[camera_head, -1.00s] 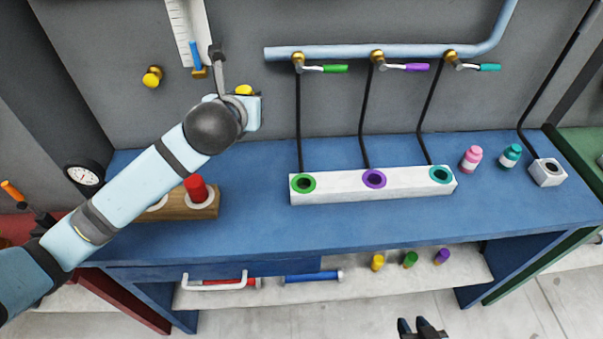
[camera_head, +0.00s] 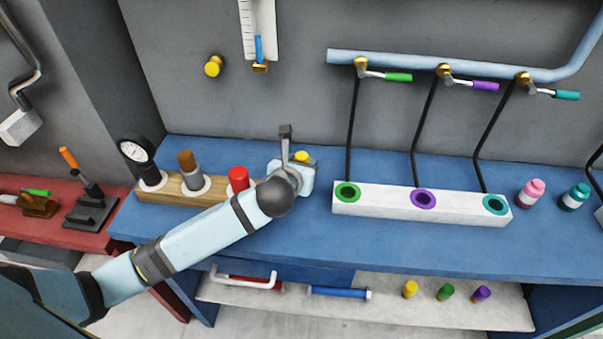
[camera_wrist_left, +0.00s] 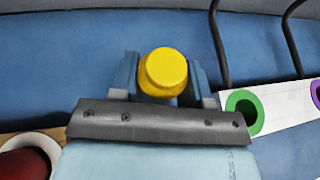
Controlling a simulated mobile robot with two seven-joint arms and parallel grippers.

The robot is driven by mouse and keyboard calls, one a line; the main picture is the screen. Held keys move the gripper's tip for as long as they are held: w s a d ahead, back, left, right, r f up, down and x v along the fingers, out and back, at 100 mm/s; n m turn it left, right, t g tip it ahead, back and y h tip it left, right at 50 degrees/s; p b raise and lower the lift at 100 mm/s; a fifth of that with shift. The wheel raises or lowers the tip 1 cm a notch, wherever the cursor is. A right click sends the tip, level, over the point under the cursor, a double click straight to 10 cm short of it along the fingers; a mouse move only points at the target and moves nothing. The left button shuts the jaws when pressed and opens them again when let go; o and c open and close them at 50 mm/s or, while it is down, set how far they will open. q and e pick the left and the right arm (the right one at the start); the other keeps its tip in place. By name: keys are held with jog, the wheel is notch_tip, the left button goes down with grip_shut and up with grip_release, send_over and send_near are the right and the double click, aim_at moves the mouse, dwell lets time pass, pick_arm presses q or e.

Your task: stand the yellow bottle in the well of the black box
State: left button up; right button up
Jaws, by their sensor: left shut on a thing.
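The yellow bottle shows in the left wrist view (camera_wrist_left: 163,72) as a round yellow cap and shoulder between the two fingers. My left gripper (camera_wrist_left: 165,80) is shut on it. In the head view only a bit of the yellow bottle (camera_head: 301,156) shows behind my left gripper (camera_head: 297,163), over the blue table between the wooden block and the white block. I cannot tell whether its bottom touches the table. I make out no black box with a well; a black lever stand (camera_head: 90,212) sits on the red table at left. My right gripper is not in view.
The wooden block (camera_head: 153,190) holds a gauge, a brown-topped cylinder and a red cylinder (camera_head: 238,178). The white block (camera_head: 385,208) has green, purple and teal ringed holes. Pink (camera_head: 531,193) and teal (camera_head: 574,197) bottles stand at right. The table's front middle is clear.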

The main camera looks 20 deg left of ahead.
pick_arm(q)
jog(key=shift+f, duration=1.3)
jog(key=shift+f, duration=0.1)
jog(key=o, duration=1)
jog(key=shift+c, duration=0.2)
